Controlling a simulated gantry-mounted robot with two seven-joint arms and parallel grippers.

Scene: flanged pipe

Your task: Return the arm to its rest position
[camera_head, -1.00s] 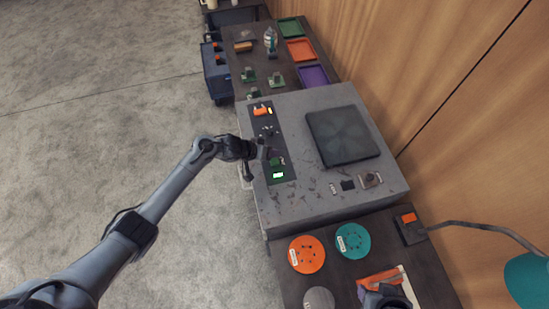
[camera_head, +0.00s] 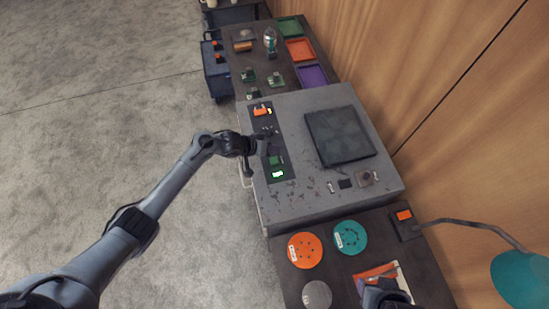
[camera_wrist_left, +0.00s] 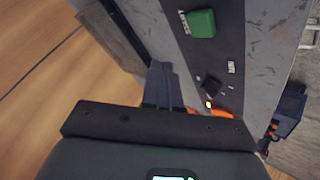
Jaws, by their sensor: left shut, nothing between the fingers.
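My left arm reaches in from the left of the head view. Its gripper (camera_head: 264,142) is over the dark control panel strip (camera_head: 283,176) of a grey machine. In the left wrist view the two fingers (camera_wrist_left: 163,88) lie together, shut and empty, with the panel beyond them. Whether they touch the panel is not clear. A green button (camera_head: 276,160) sits near the gripper; a green block also shows in the wrist view (camera_wrist_left: 200,22). A dark grey part at the bottom edge of the head view seems to be my right arm; its fingers cannot be made out.
The grey machine (camera_head: 300,200) has a dark square plate (camera_head: 339,137) on top. Orange (camera_head: 305,250) and teal (camera_head: 350,237) discs lie on the near table, beside a lamp (camera_head: 522,279). Coloured trays (camera_head: 301,50) stand on the far table. Open floor lies left.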

